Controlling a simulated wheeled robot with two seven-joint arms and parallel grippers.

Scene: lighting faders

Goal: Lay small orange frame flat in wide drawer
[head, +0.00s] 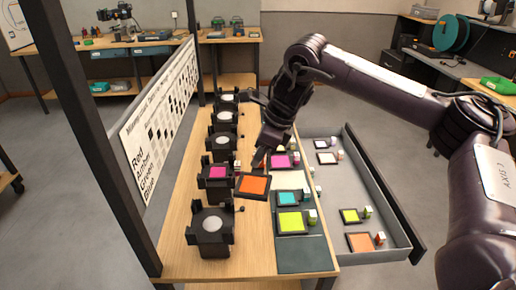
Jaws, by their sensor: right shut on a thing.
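My right gripper (262,160) is shut on an orange frame (253,186) with a dark border. It holds the frame by its far edge, close to the bench's middle, between the row of black lamp holders and the dark mat. Whether the frame touches anything below is hard to tell. The wide drawer (398,215) stands open at the bench's right side. Inside it lie a pale orange frame (361,242), a yellow-green frame (350,216) and pale frames (326,158) farther back. My left gripper is not in view.
Black lamp holders (211,226) line the bench's left side; one holds a magenta frame (217,172). The dark mat (307,255) carries magenta (281,161), cyan (288,198) and yellow-green frames (290,221). The drawer's middle has bare floor. A dark post stands at left.

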